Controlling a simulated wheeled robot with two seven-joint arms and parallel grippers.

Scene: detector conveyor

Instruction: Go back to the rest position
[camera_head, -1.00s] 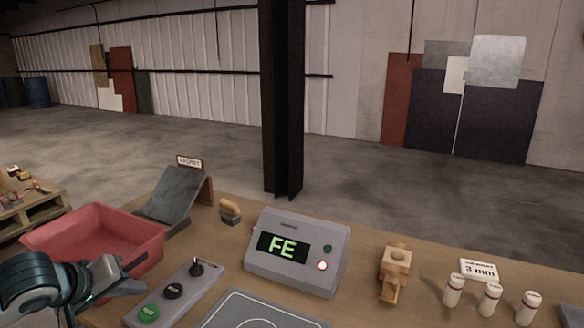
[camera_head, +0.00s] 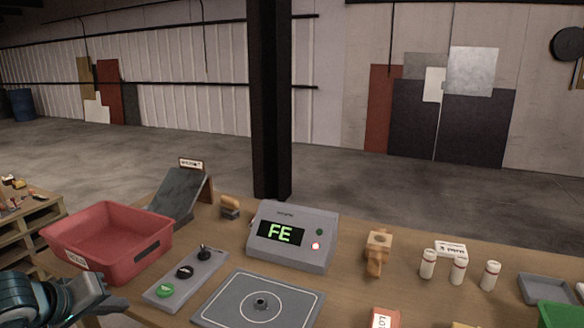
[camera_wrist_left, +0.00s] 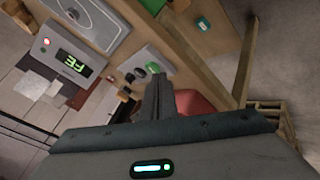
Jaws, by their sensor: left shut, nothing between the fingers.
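My left gripper (camera_head: 92,294) shows at the lower left of the head view, at the table's left front edge. It is beside the control strip (camera_head: 186,278) and in front of the red bin (camera_head: 148,262), apart from both. In the left wrist view its fingers (camera_wrist_left: 158,92) are together with nothing between them. My right gripper is not in view.
A grey detector box (camera_head: 292,258) reads FE behind a grey plate (camera_head: 225,312). A dark ramp (camera_head: 178,195), a wooden piece (camera_head: 378,243), several white vials (camera_head: 428,264), a grey tray (camera_head: 545,290) and a green bin (camera_head: 562,314) stand on the table. A pallet (camera_head: 20,210) is at left.

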